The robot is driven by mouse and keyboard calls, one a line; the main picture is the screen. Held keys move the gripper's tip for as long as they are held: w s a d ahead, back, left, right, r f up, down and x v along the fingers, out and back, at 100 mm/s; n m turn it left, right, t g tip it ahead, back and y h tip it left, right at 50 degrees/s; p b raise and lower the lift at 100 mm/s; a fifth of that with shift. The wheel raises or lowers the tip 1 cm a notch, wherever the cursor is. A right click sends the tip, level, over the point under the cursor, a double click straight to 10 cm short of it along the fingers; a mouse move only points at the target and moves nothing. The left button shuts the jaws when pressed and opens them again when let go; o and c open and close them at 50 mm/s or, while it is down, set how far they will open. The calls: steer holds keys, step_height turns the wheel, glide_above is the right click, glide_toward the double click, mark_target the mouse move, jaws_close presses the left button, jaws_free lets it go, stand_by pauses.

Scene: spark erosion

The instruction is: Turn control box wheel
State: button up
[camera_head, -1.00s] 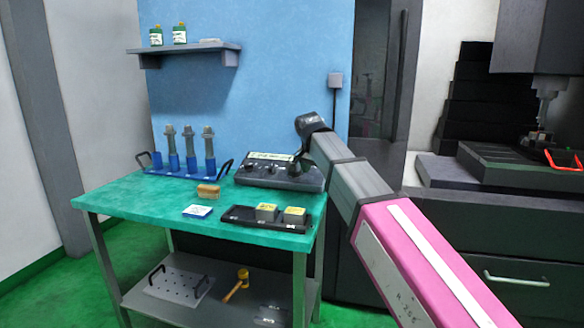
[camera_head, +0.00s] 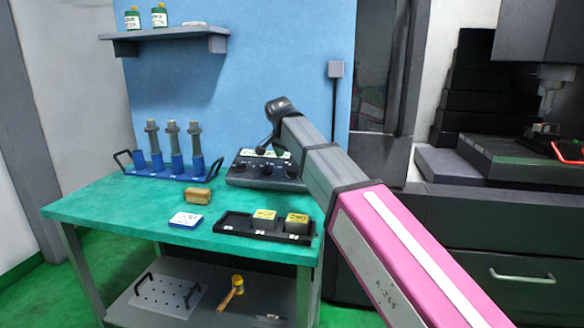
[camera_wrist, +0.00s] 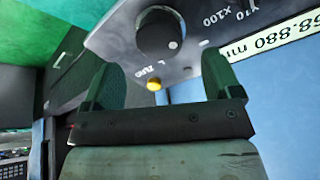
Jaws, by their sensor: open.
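The control box (camera_head: 240,180) is a dark box on the back right of the green table, partly hidden by my arm. In the wrist view its grey panel (camera_wrist: 110,35) carries a round black wheel (camera_wrist: 160,32) with a pale dot. A small yellow button (camera_wrist: 154,85) lies beside the wheel, and a display strip (camera_wrist: 280,35) is at right. My gripper (camera_wrist: 160,82) is open and empty, its two green-grey fingers apart with the wheel beyond the gap. In the head view my gripper (camera_head: 266,146) is above the box; contact is not visible.
A blue rack (camera_head: 175,172) with grey holders stands at the table's back left. A wall shelf (camera_head: 165,42) holds bottles. The table's front left is clear.

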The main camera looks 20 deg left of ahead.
mark_target(293, 167)
steer(key=shift+x, duration=2.8)
steer(key=c, duration=0.9)
